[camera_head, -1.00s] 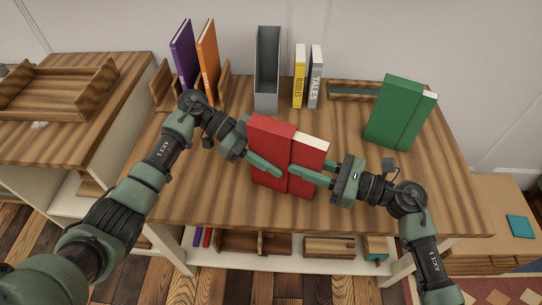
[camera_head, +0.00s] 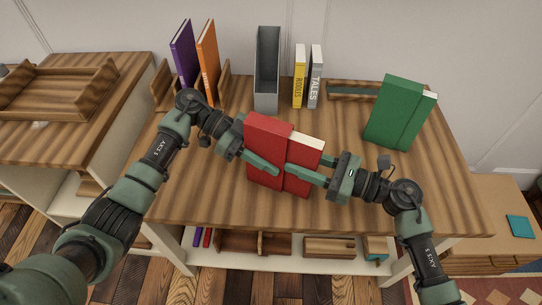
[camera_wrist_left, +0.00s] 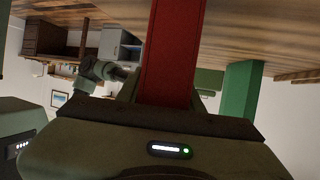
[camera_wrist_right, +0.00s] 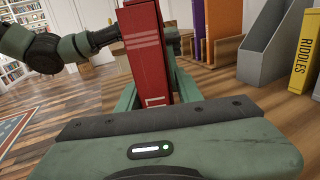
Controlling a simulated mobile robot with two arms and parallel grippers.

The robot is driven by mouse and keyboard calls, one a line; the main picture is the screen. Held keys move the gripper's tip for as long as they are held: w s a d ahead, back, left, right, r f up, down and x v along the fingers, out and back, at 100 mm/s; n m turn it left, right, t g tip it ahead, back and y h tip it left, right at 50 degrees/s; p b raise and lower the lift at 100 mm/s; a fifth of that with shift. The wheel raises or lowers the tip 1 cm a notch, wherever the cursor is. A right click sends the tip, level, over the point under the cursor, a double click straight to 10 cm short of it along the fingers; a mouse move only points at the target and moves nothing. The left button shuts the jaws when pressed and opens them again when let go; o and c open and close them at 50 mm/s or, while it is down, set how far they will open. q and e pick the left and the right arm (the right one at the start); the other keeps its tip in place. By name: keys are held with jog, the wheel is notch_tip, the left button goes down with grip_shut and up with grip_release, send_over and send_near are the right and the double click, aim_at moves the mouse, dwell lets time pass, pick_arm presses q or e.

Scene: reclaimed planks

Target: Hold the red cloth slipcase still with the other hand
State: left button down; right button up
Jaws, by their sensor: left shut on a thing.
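The red cloth slipcase (camera_head: 264,139) is upright and tilted near the front middle of the table in the head view. A red book (camera_head: 298,178) with pale page tops sticks out of its right side. My left gripper (camera_head: 265,165) is shut on the slipcase from the left; the slipcase's red back edge (camera_wrist_left: 172,50) fills the middle of the left wrist view. My right gripper (camera_head: 305,174) is shut on the book from the right; the book's spine (camera_wrist_right: 147,55) lies between its fingers in the right wrist view. The far fingers are hidden in the head view.
A green slipcase with a book (camera_head: 393,105) stands at the back right of the table (camera_head: 200,200). Purple (camera_head: 183,50) and orange (camera_head: 207,60) books, a grey file holder (camera_head: 267,70), and yellow (camera_head: 299,75) and grey (camera_head: 315,75) books line the back. The table's front edge is close.

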jog(key=o, duration=0.4)
jog(key=shift+s+a+r, duration=0.15)
jog(key=shift+a+r, duration=0.2)
jog(key=shift+a, duration=0.3)
jog(key=shift+s+g+y, duration=0.1)
jog(key=shift+g+y, duration=0.2)
jog(key=v, duration=0.7)
jog(key=shift+s+d+f, duration=0.1)
jog(key=shift+s+d, duration=0.05)
jog(key=shift+d, duration=0.05)
jog(key=o, duration=0.5)
jog(key=shift+o, duration=0.2)
jog(key=shift+f, duration=0.1)
jog(key=v, duration=1.2)
jog(key=shift+s, duration=0.15)
